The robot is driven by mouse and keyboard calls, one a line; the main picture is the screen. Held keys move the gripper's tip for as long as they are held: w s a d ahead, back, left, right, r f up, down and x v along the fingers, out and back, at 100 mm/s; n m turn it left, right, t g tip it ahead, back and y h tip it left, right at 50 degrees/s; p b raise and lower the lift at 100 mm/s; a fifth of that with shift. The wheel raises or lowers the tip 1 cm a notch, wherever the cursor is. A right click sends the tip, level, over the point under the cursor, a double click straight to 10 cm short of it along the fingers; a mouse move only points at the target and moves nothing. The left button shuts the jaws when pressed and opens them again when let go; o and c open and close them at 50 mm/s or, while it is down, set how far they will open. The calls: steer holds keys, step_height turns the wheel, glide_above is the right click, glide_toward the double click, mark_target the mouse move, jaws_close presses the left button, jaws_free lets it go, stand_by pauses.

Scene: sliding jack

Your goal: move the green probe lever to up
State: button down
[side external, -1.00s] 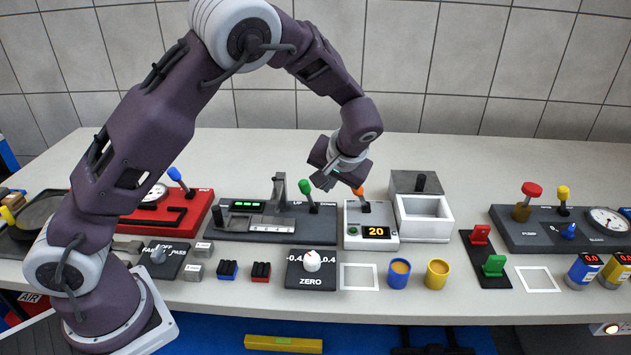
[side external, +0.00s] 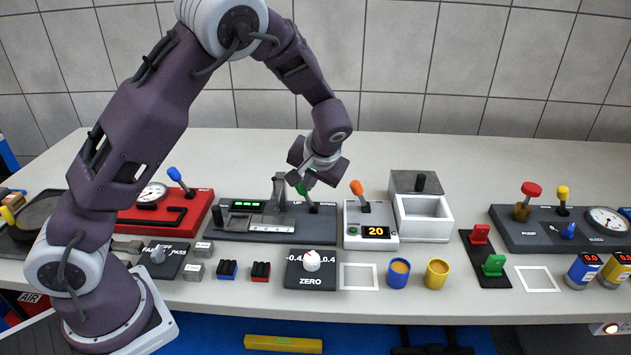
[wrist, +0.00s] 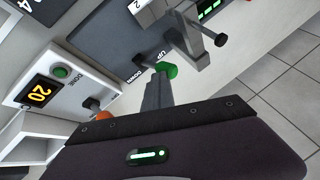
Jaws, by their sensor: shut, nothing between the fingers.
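The green probe lever (side external: 301,188) stands on a dark panel (side external: 262,238) with UP and DOWN labels. Its knob leans to the left in the side view, toward the UP side, and is partly covered by my gripper. In the wrist view the green knob (wrist: 170,70) shows just beyond the fingertips. My gripper (wrist: 157,82) is shut and empty, right at the knob. I cannot tell whether the fingers touch it.
A grey upright post (side external: 279,190) with a slide stands just left of the lever. To the right is a box with an orange lever (side external: 357,187) and a display reading 20. A white open bin (side external: 425,225) stands further right.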

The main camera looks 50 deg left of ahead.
steer(key=shift+s+a, duration=0.45)
steer(key=shift+a, duration=0.1)
steer(key=w+d+f+v, duration=0.1)
steer(key=w+d+v, duration=0.1)
steer(key=v, duration=1.1)
steer(key=s+d+r+m+t+h, duration=0.1)
steer(key=s+r+m+h, duration=0.1)
steer(key=s, duration=1.2)
steer(key=s+d+r+m+t+h, duration=0.1)
steer(key=s+r+h, duration=0.3)
steer(key=s, duration=0.9)
steer(key=shift+s+d+r+m+t, duration=0.3)
steer(key=shift+s+d+m+t, duration=0.1)
steer(key=shift+m, duration=0.5)
steer(key=shift+w, duration=0.1)
